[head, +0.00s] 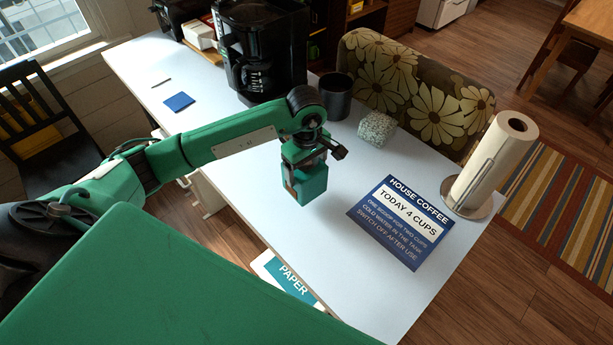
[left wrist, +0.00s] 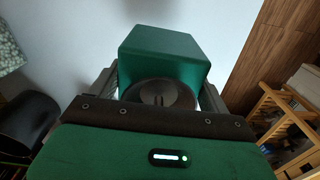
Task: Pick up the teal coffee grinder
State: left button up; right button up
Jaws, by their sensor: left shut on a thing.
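The teal coffee grinder (head: 314,187) is a boxy teal block at the middle of the head view, over the white table. My left gripper (head: 306,163) comes down on it from above and is shut on it. In the left wrist view the grinder (left wrist: 165,48) sits between the two grey fingers, with a dark round part facing the camera. The head view does not clearly show whether its base touches the table. My right gripper is not in view.
The white table (head: 250,205) holds a black coffee machine (head: 262,55), dark canister (head: 336,96), speckled block (head: 376,129), blue coffee sign (head: 402,222), paper towel roll (head: 492,165) and blue square (head: 179,102). A PAPER-labelled box (head: 288,280) is below the near edge. A flowered chair (head: 420,85) stands behind.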

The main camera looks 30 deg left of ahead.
pick_arm(q)
notch_tip(320, 180, up, 17)
jog(key=b, duration=0.3)
jog(key=shift+f+b, duration=0.2)
jog(key=shift+b, duration=0.2)
